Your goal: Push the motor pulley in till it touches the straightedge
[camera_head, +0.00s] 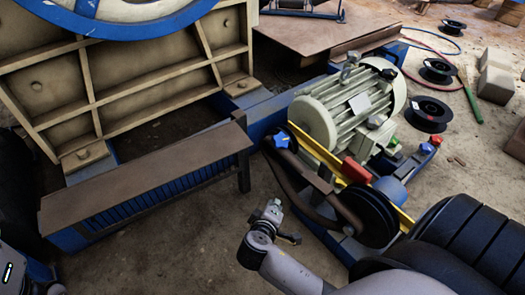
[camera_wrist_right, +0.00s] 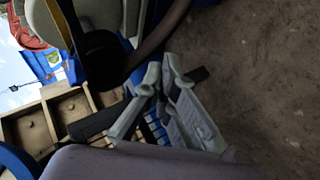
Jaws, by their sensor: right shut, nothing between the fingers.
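The motor pulley (camera_head: 367,215) is a dark grooved wheel at the near side of the grey-green motor (camera_head: 350,104). I cannot tell whether pulley and straightedge touch. A dark belt (camera_head: 300,180) leads to the pulley. My right gripper (camera_head: 280,218) is shut and empty, left of the pulley and apart from it. In the right wrist view its fingers (camera_wrist_right: 162,82) are together, with a dark round part beyond them.
A brown-topped guard with blue slats (camera_head: 150,175) stands to the left, below the cream ribbed crusher frame (camera_head: 130,75). Black ribbed rollers or tyres (camera_head: 455,235) lie at lower right. Cable spools (camera_head: 427,113) lie at right. Bare ground is clear below my gripper.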

